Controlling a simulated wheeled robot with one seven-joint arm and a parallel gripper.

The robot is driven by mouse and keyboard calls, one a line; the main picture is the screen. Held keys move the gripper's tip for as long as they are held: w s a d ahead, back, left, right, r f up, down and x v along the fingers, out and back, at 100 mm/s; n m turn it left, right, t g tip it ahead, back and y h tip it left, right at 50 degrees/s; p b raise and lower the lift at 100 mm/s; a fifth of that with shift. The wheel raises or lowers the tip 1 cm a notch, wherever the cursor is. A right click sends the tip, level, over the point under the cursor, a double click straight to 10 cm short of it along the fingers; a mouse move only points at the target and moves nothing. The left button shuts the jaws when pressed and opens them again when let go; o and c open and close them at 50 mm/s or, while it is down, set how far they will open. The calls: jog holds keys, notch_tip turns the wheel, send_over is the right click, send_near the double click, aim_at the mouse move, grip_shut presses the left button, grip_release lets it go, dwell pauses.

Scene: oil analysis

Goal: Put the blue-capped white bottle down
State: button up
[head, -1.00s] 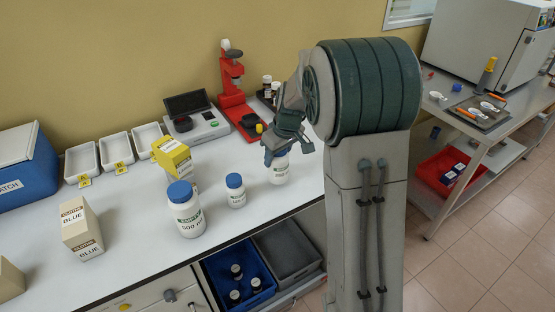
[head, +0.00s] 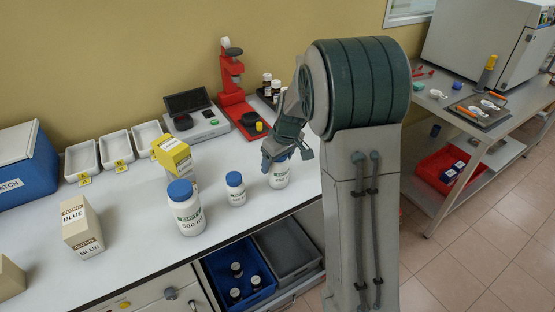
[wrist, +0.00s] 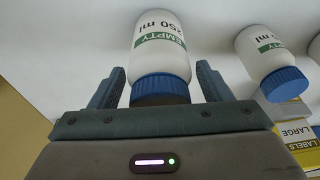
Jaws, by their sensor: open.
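The blue-capped white bottle marked EMPTY 250 ml (head: 280,178) stands upright on the white bench, close to its front edge. My gripper (head: 285,154) is at its cap in the head view and hides much of its top. In the wrist view the bottle (wrist: 162,45) lies between the two fingers of my gripper (wrist: 160,80), with a gap on each side of its blue cap. The gripper is open.
A smaller blue-capped bottle (head: 236,190) and a larger 500 ml one (head: 185,210) stand to the left. A yellow label box (head: 172,153), a scale (head: 195,120) and a red stand (head: 231,80) are behind.

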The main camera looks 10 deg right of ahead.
jog(key=v, duration=1)
jog(key=shift+r+b, duration=0.35)
jog(key=shift+b, duration=0.05)
jog(key=s+a+m+h, duration=0.1)
jog(key=s+m, duration=0.4)
jog(key=s, duration=2.1)
jog(key=shift+f+m+h, duration=0.3)
jog(key=shift+f+m, duration=0.1)
jog(key=shift+a, duration=0.15)
jog(key=shift+c, duration=0.3)
